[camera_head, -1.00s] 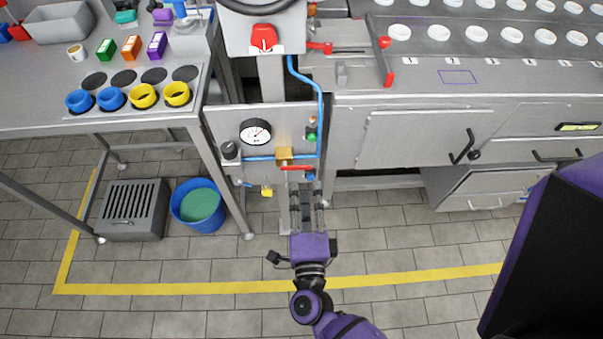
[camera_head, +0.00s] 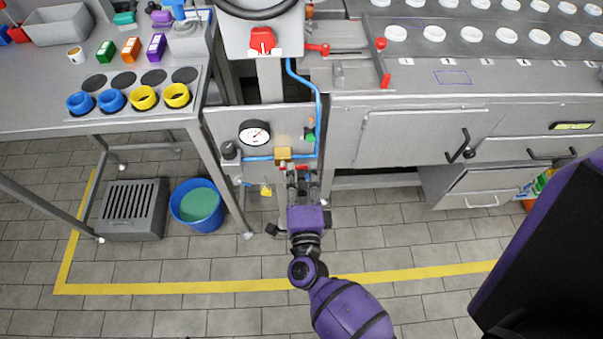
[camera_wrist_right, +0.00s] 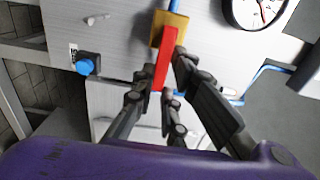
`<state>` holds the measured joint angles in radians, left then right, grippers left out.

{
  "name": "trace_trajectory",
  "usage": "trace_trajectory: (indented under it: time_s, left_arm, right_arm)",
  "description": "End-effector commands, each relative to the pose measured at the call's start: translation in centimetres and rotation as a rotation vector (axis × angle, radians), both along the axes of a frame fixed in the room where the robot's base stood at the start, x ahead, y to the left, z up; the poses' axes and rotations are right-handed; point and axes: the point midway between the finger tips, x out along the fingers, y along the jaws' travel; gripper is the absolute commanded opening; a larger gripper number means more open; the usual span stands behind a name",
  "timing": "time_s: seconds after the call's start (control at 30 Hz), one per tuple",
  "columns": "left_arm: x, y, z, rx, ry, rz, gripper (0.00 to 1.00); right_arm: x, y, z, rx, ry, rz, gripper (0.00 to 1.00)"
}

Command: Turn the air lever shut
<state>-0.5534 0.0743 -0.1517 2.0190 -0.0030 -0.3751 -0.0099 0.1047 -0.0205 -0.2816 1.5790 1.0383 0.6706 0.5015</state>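The red air lever (camera_wrist_right: 161,72) sits on a brass valve block (camera_wrist_right: 172,28) in the right wrist view. In the head view the brass valve (camera_head: 283,153) is on the blue pipe, and only a little of the red lever (camera_head: 301,168) shows above my fingers. My left gripper is not in view.
A round gauge (camera_head: 254,133) and a green button (camera_head: 310,136) are on the panel near the valve. A yellow tag (camera_head: 265,190) hangs below. A blue bucket (camera_head: 198,206) and a grated box (camera_head: 135,209) stand left on the floor. A drawer cabinet (camera_head: 420,140) is at right.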

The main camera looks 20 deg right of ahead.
Motion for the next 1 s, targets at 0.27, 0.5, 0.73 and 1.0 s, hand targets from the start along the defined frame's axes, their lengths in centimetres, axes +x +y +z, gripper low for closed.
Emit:
trace_trajectory:
  time_s: [0.27,0.5,0.73,1.0]
  left_arm:
    - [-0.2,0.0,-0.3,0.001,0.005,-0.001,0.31]
    - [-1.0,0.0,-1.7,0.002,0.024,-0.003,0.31]
    - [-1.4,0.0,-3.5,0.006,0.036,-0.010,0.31]
    - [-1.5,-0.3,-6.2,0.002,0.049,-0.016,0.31]
  right_arm:
    - [0.0,0.0,-0.1,0.011,-0.002,0.000,0.00]
    - [-0.1,0.1,-0.8,0.098,-0.025,0.001,0.00]
    - [-0.1,0.2,-1.8,0.270,-0.074,-0.001,0.00]
    - [0.0,0.7,-2.9,0.518,-0.146,-0.001,0.00]
